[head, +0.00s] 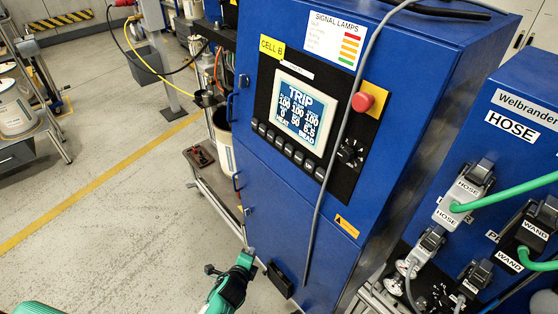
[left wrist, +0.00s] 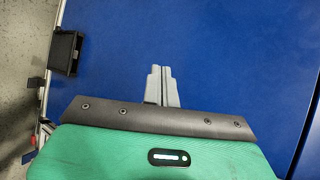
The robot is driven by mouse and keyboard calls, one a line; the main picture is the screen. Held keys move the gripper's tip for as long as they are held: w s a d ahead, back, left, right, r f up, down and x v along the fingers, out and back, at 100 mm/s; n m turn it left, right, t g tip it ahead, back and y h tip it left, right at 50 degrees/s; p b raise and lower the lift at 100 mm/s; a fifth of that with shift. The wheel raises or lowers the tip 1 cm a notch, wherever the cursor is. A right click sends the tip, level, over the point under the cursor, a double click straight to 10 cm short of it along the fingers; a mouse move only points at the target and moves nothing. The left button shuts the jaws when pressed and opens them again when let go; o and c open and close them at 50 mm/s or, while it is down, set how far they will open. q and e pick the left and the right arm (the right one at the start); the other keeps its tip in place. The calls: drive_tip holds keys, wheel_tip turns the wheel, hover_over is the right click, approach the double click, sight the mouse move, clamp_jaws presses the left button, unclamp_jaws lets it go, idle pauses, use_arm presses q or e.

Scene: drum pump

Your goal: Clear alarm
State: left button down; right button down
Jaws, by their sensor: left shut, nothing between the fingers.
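The blue cabinet (head: 290,205) carries a control panel with a lit screen (head: 299,107) that reads TRIP over rows of numbers. A row of small dark keys (head: 288,148) runs below the screen. A red mushroom button (head: 362,101) on a yellow plate and a black knob (head: 348,153) sit to its right. My left gripper (head: 249,251) is low in front of the cabinet, well below the keys. In the left wrist view its grey fingers (left wrist: 161,72) are closed together and empty, against a plain blue panel. My right gripper is not in view.
A grey cable hangs down the cabinet front (head: 323,190), right of the screen. Plugs with green hoses (head: 490,195) crowd the right side. A black latch (left wrist: 66,52) sits left in the left wrist view. The floor (head: 110,200) at left is open.

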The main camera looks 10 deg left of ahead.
sight(280, 143)
use_arm(q)
drive_tip(key=w+r+m+t+p, duration=0.1)
drive_tip(key=w+r+m+t, duration=0.1)
drive_tip(key=r, duration=1)
drive_tip(key=w+r+m+t+y, duration=0.1)
drive_tip(key=r+m, duration=0.4)
drive_tip(key=r, duration=0.7)
drive_tip(key=w+a+r+m+t+p, duration=0.1)
drive_tip(key=w+r+m+t, duration=0.2)
drive_tip(key=r, duration=0.9)
drive_tip(key=shift+w+r+t+y+p, duration=0.25)
drive_tip(key=shift+w+t+y+p, duration=0.15)
drive_tip(key=shift+t, duration=0.3)
drive_tip(key=shift+w+f, duration=0.1)
drive_tip(key=shift+w, duration=0.05)
drive_tip(key=shift+w+d+f+b, duration=0.25)
drive_tip(key=shift+w+d+b, duration=0.45)
drive_tip(key=shift+w+d, duration=0.3)
drive_tip(key=shift+w+d+f+b, duration=0.25)
drive_tip(key=shift+w+d+b, duration=0.45)
drive_tip(key=shift+w, duration=0.55)
drive_tip(key=shift+w+d+f+b, duration=0.25)
drive_tip(key=shift+w+d+b, duration=0.4)
drive_tip(key=shift+w+d, duration=0.4)
drive_tip(key=shift+a, duration=0.1)
